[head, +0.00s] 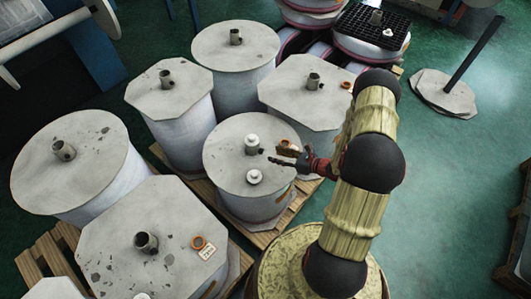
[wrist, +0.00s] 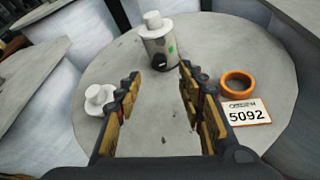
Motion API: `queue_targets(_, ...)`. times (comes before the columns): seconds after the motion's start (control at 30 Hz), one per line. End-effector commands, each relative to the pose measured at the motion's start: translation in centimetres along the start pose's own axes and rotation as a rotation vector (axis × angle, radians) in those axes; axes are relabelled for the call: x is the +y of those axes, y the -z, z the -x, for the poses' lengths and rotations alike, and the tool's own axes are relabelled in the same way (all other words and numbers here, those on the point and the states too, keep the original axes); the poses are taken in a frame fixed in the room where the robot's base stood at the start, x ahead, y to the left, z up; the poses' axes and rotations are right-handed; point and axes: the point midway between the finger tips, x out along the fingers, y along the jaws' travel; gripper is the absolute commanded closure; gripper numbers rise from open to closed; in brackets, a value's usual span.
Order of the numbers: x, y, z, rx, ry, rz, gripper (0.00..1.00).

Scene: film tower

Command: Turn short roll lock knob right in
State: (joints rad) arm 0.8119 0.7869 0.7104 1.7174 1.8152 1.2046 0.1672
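The short roll (head: 228,165) stands upright, with a round grey top. I cannot tell which is the lock knob. My gripper (head: 271,157) is over the right side of the roll. In the wrist view its fingers (wrist: 160,78) are apart and empty, with the core beyond them.
An orange ring (wrist: 238,84) and a tag reading 5092 (wrist: 248,112) lie right of my fingers on the roll's top. Several taller rolls with grey tops, such as the octagonal one (head: 311,90), stand close around on pallets.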

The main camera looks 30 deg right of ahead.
Motion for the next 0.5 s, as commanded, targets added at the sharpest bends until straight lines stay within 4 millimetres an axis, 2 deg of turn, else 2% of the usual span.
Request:
queue_targets(0.3, 0.1, 0.2, -5.0, 0.001, -0.005, 0.0, 0.61)
queue_targets(0.5, 0.1, 0.0, -6.6, 0.0, -0.003, -0.001, 0.61)
